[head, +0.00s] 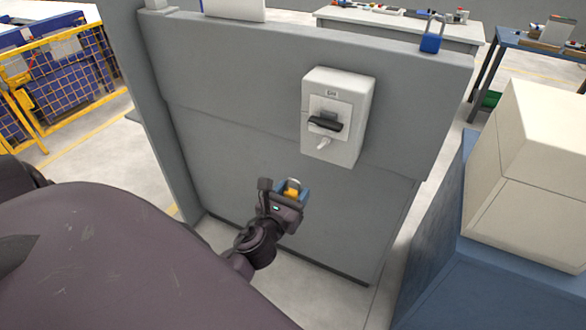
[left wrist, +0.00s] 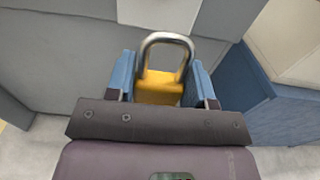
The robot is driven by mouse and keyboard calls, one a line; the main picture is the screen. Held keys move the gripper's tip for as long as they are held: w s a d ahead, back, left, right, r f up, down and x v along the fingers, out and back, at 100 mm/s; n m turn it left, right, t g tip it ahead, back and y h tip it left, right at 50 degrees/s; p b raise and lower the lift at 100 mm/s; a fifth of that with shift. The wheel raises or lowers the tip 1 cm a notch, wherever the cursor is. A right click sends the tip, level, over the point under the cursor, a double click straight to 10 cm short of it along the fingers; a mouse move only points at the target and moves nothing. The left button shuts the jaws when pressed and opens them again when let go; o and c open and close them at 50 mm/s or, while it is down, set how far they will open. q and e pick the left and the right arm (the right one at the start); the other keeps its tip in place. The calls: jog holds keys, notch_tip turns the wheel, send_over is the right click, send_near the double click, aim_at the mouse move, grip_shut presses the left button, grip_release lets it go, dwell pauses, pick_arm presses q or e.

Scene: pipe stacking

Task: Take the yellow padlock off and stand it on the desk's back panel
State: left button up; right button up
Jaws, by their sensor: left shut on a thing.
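The yellow padlock (head: 292,193) is held in my left gripper (head: 290,187), in front of the grey desk's back panel (head: 240,125). It is below and left of the switch box and clear of it. In the left wrist view the yellow padlock (left wrist: 160,92) sits between the two blue finger pads of my left gripper (left wrist: 162,82), with its metal shackle pointing away from the wrist. A white switch box (head: 341,115) with a black handle is mounted on the panel. No padlock shows on the handle. My right gripper is not in view.
A blue padlock (head: 432,36) stands on the panel's top edge at the right. A white object (head: 234,9) is at the top edge further left. A blue cabinet (head: 500,270) bearing beige boxes (head: 535,150) stands at right. Most of the top edge between is clear.

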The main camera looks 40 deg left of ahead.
aim_at(291, 196)
pick_arm(q)
jog(key=shift+s+d, duration=0.15)
jog(key=shift+s, duration=0.35)
jog(key=shift+v, duration=0.8)
jog(key=shift+b+v, duration=0.4)
jog(key=shift+v, duration=0.95)
jog(key=shift+s, duration=0.5)
jog(key=shift+s+d, duration=0.2)
jog(key=shift+s, duration=0.35)
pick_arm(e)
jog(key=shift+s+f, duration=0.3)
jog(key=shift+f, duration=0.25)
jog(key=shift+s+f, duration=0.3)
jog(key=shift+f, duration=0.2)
pick_arm(q)
jog(key=shift+w, duration=0.1)
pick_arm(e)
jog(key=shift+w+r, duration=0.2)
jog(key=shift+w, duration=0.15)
